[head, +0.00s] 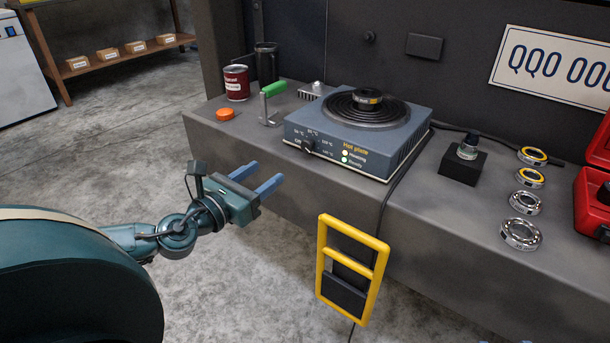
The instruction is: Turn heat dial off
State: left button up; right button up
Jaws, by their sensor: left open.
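The heat dial (307,146) is a small dark knob on the front face of the blue-grey hot plate (360,134). Temperature marks and an "Off" mark surround it, but its pointer is too small to read. Two small indicator lights sit to its right under the "Hot plate" lettering. A dark ring-shaped part (367,97) rests on the round coil on top. My left gripper (268,173) is open and empty, in front of the bench, below and left of the dial. Its two blue fingers point toward the bench and touch nothing.
An orange cap (225,114), a green-handled tool (272,95) and a red can (236,82) stand left of the hot plate. A yellow frame (322,262) hangs at the bench front. Several bearings, a black block (462,168) and a red box (592,200) lie right.

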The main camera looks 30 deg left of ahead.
pick_arm(q)
jog(key=f, duration=0.1)
jog(key=b, duration=0.2)
send_near(305, 148)
jog(key=shift+w, duration=0.55)
jog(key=shift+w+d, duration=0.15)
jog(key=shift+w, duration=1.65)
jog(key=shift+w+d, duration=0.15)
jog(key=shift+w, duration=1.7)
pick_arm(e)
jog(key=shift+a+f+y, duration=0.15)
jog(key=shift+a+y, duration=0.1)
jog(key=shift+y, duration=0.25)
pick_arm(q)
jog(key=c, duration=1)
jog(key=shift+o, duration=0.2)
